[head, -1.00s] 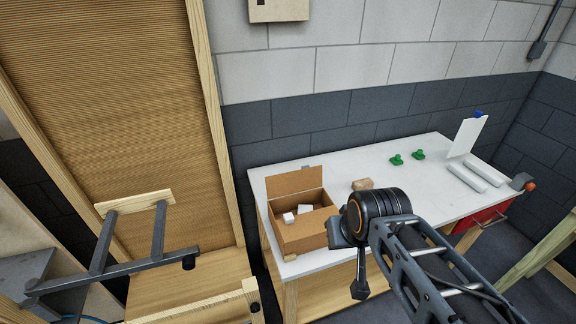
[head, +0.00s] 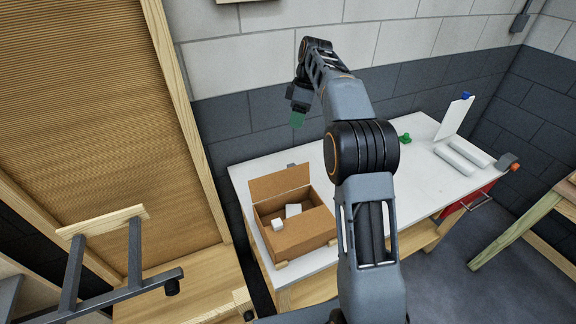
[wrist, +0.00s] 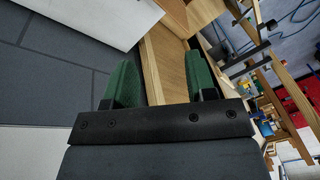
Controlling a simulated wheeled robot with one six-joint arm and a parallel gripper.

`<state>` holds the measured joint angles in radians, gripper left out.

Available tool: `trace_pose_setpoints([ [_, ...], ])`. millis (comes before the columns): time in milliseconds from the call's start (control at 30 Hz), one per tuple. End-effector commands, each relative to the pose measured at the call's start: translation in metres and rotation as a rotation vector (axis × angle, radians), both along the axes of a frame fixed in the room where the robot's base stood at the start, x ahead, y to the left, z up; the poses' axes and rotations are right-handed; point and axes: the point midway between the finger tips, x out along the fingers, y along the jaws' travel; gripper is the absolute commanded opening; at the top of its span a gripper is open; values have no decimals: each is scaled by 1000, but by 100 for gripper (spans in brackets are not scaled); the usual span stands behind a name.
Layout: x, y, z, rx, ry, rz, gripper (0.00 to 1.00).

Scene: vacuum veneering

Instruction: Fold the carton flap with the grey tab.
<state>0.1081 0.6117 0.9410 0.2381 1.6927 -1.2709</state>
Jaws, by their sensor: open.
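The brown carton (head: 305,237) sits open on the white table, at its left end in the head view. Its flap (head: 280,182) stands up along the back side, leaning slightly back. A small grey tab (head: 291,166) shows just above the flap's top edge. My gripper (head: 297,118) is in the air above and behind the flap, apart from it, with green fingertips pointing down. In the wrist view my gripper (wrist: 161,80) has its two green fingers spread, with nothing held between them. The carton is not clearly identifiable in the wrist view.
White blocks (head: 277,225) lie inside the carton. The white table (head: 418,185) also bears a green knob (head: 405,138), white rolls (head: 462,158) and a white sheet (head: 456,116). A large wood-framed panel (head: 90,100) stands at the left. The wall is close behind the table.

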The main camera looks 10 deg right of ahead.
Motion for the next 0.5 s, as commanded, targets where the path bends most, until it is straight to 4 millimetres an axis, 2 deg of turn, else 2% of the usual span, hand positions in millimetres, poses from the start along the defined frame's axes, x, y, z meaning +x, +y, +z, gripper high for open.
trace_pose_setpoints([
  [33, 14, -4, -13, 24, 13, 75, 51],
  [200, 37, -12, -44, 105, 29, 308, 51],
  [500, 45, -18, -77, 188, 28, 513, 51],
])
